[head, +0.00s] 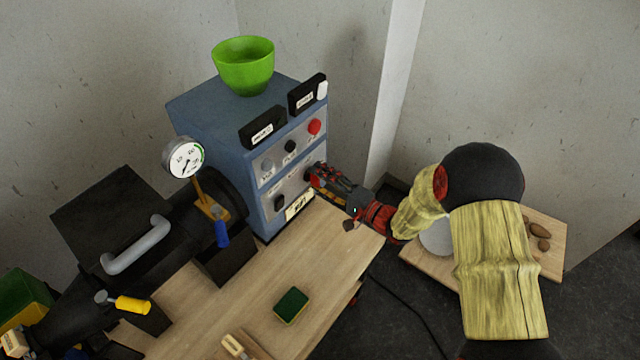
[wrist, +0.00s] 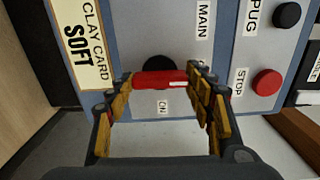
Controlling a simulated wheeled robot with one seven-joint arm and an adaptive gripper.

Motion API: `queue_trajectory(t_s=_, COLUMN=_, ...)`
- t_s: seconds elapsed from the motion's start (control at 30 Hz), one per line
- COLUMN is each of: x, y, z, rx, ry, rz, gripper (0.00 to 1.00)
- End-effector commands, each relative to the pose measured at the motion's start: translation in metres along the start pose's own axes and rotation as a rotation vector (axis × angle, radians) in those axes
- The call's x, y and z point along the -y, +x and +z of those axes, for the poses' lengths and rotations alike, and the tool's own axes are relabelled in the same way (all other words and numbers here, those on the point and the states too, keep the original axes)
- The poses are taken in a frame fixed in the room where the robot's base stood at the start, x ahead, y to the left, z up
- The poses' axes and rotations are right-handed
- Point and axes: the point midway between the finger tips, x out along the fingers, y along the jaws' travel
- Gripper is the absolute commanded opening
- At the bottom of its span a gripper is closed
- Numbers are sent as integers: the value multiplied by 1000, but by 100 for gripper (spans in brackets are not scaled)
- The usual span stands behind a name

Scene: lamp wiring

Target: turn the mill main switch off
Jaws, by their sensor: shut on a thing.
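The main switch is a red bar handle (wrist: 160,79) on a dark round base, on the grey panel of the blue cabinet (head: 222,135). In the wrist view the MAIN label (wrist: 203,20) is above it to the right and an ON label (wrist: 163,107) is just below it. The bar lies across the picture, with a white mark toward its right end. My gripper (wrist: 162,82) is shut on the bar, one finger at each end.
A red STOP button (wrist: 267,82) and a black PUG button (wrist: 287,15) are close by on the panel. A CLAY CARD SOFT label (wrist: 82,45) is at left. A green bowl (head: 243,68) stands on the cabinet. A green sponge (head: 291,306) lies on the wooden bench.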

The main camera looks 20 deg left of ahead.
Motion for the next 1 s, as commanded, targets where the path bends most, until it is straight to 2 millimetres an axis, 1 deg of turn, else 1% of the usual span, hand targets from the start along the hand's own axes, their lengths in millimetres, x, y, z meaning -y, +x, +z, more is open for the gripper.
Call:
queue_trajectory(t_s=0.2, x=-2, y=0, z=1, rx=2, ry=-33, rz=3, gripper=27)
queue_trajectory(t_s=0.6, x=-2, y=0, z=1, rx=2, ry=-37, rz=4, gripper=27)
queue_trajectory(t_s=0.63, x=-2, y=0, z=1, rx=2, ry=-36, rz=4, gripper=54)
queue_trajectory(t_s=0.9, x=-1, y=0, z=1, rx=1, ry=-36, rz=2, gripper=70)
queue_trajectory(t_s=1.0, x=-1, y=0, z=1, rx=1, ry=-36, rz=2, gripper=71)
